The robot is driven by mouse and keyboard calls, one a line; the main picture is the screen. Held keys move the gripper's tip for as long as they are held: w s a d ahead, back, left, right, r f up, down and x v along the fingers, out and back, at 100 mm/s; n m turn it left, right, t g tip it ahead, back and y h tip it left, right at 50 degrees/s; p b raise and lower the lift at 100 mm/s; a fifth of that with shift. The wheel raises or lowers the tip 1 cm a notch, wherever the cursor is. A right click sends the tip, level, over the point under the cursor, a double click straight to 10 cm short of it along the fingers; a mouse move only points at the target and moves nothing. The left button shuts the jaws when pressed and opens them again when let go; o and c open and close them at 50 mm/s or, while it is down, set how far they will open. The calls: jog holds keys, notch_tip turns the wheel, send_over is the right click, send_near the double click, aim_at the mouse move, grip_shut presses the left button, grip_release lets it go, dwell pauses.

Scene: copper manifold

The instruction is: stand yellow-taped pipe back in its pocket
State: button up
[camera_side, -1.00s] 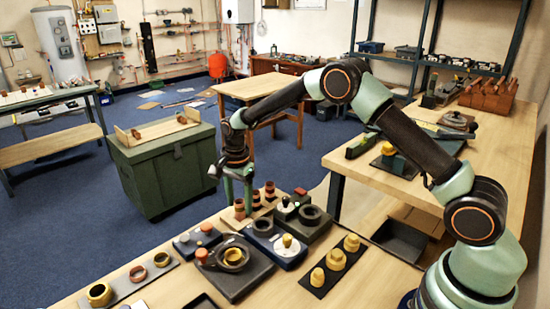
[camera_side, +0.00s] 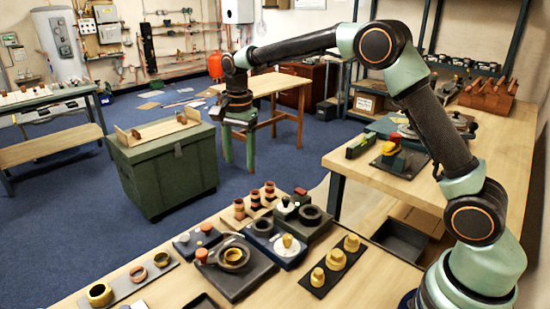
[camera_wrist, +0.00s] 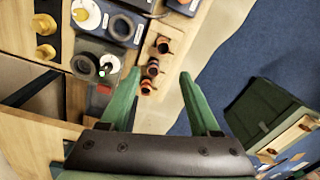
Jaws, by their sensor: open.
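Three short copper pipe pieces with dark bands stand upright in a small wooden holder: a near one (camera_side: 240,209), a middle one (camera_side: 256,199) and a far one (camera_side: 270,190). The holder (camera_wrist: 160,58) and its pieces also show in the wrist view. I cannot make out yellow tape on any of them, so I cannot tell which is the yellow-taped pipe or which pocket is its own. My gripper (camera_side: 238,165) hangs above and behind the holder, fingers down. In the wrist view my gripper (camera_wrist: 160,74) is open, with nothing held between its fingers.
Fixtures with round rings (camera_side: 233,257) and a blue-based block (camera_side: 285,249) crowd the front bench. A dark strip with yellow knobs (camera_side: 336,260) lies right of them. A green chest (camera_side: 165,175) with a wooden rack stands behind left. Blue floor is open between.

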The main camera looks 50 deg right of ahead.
jog(key=s+d+r+n+t, duration=0.2)
jog(key=s+r+n+t, duration=0.1)
jog(key=s+r+n, duration=0.75)
jog(key=s+d+f+n+t, duration=0.1)
jog(key=s+f+n+t, duration=0.1)
jog(key=s, duration=1)
jog(key=shift+s+f+n, duration=0.2)
jog(key=shift+f+n, duration=0.7)
jog(key=shift+n, duration=0.15)
